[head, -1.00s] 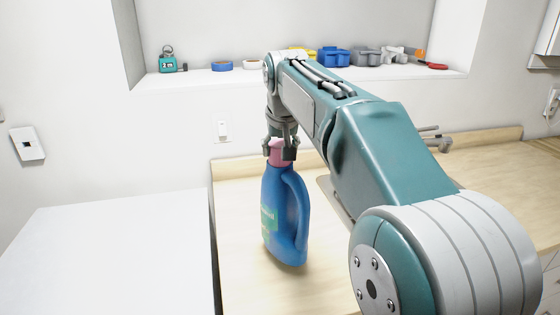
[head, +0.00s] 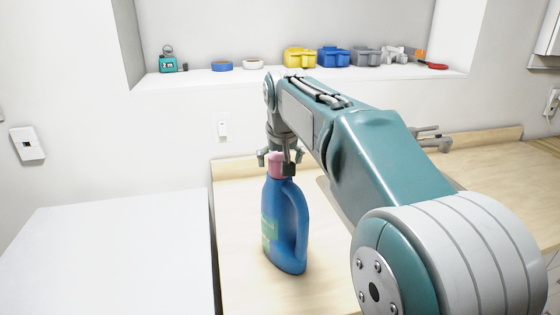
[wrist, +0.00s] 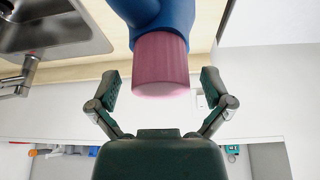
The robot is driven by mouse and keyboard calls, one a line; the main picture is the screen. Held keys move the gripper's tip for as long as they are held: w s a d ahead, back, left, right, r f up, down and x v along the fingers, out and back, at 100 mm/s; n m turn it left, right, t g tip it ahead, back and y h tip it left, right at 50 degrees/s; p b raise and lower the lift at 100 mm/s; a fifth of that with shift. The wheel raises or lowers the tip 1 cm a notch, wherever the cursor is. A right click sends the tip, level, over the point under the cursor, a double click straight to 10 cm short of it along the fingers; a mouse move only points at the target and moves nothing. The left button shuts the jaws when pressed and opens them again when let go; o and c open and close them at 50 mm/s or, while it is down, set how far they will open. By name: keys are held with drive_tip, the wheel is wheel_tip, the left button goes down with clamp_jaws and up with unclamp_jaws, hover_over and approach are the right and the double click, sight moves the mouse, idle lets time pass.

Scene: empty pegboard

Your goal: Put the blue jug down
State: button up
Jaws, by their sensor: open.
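The blue jug (head: 283,222) stands upright on the wooden counter (head: 238,262) in the head view. It has a pink cap (head: 276,165), a green label and a handle on its right side. In the wrist view the pink cap (wrist: 160,64) sits between the finger pads, with gaps on both sides, and part of the blue body (wrist: 152,14) shows above it. My gripper (wrist: 162,88) is open around the cap and apart from it. In the head view my gripper (head: 280,163) is at the top of the jug.
A white surface (head: 110,250) lies to the left, beside a dark gap. A sink (wrist: 50,25) with a faucet (wrist: 18,78) is near the jug. A shelf (head: 215,78) behind holds a tape measure (head: 170,62), tape rolls and several coloured bins. The counter left of the jug is clear.

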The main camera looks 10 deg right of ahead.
sight(276, 177)
drive_tip(key=v, duration=1.2)
drive_tip(key=s+f+t, duration=0.1)
drive_tip(key=s+f, duration=2.1)
drive_tip(key=s, duration=0.3)
drive_tip(key=w+d+r+n+g+h, duration=0.15)
drive_tip(key=w+d+n+h, duration=0.35)
drive_tip(key=w+n+h, duration=0.7)
drive_tip(key=w+a+r+n+t, duration=0.6)
drive_tip(key=w+a+n+t, duration=0.4)
drive_tip(key=n, duration=0.6)
drive_tip(key=shift+g, duration=0.65)
drive_tip(key=w+d, duration=0.2)
drive_tip(key=w, duration=0.1)
drive_tip(key=w+d, duration=0.1)
drive_tip(key=w, duration=0.1)
drive_tip(key=shift+w+r, duration=0.15)
drive_tip(key=shift+r, duration=0.05)
drive_tip(key=x, duration=0.5)
drive_tip(key=shift+w+a, duration=0.15)
drive_tip(key=shift+w, duration=0.15)
drive_tip(key=shift+r, duration=0.15)
drive_tip(key=c, duration=1.3)
